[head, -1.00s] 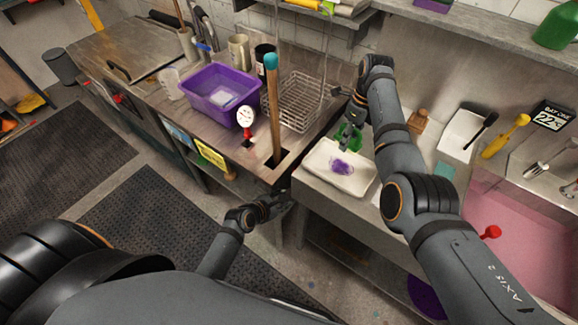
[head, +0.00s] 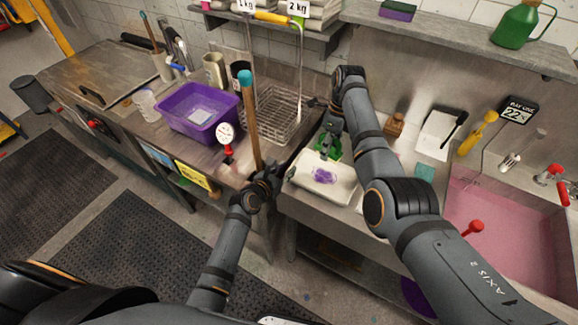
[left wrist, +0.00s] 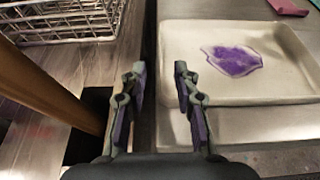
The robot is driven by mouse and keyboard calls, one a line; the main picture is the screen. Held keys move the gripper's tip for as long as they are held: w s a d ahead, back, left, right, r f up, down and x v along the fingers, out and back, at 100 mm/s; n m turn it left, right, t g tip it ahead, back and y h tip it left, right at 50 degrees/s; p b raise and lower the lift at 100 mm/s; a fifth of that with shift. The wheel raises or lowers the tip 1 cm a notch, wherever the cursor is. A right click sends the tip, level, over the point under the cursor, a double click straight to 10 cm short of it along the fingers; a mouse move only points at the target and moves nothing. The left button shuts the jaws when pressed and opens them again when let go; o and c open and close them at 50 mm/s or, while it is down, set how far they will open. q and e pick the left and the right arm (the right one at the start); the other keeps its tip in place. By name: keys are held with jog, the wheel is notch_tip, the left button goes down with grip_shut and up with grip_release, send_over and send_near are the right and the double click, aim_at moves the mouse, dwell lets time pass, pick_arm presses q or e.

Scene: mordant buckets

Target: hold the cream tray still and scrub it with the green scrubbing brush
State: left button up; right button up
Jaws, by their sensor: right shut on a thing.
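The cream tray (head: 344,193) lies on the sink's drainboard with a purple stain (head: 324,176) on its floor. The left wrist view shows the tray (left wrist: 280,92) and the stain (left wrist: 233,61) close up. My left gripper (head: 279,175) is at the tray's left side. In the left wrist view its fingers (left wrist: 159,75) are apart and empty, appearing on either side of the tray's left edge; contact cannot be told. My right gripper (head: 329,135) is shut on the green scrubbing brush (head: 333,153) at the tray's far side. The brush's bristles are mostly hidden.
A wooden pole with a teal end (head: 250,125) rises close beside my left gripper. A wire basket (head: 279,115) and a purple tub (head: 181,125) stand on the left counter. A pink-filled sink (head: 508,225) lies to the right. A gap separates the counter and drainboard.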

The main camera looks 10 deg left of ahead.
pick_arm(q)
jog(key=shift+x, duration=1.95)
grip_shut()
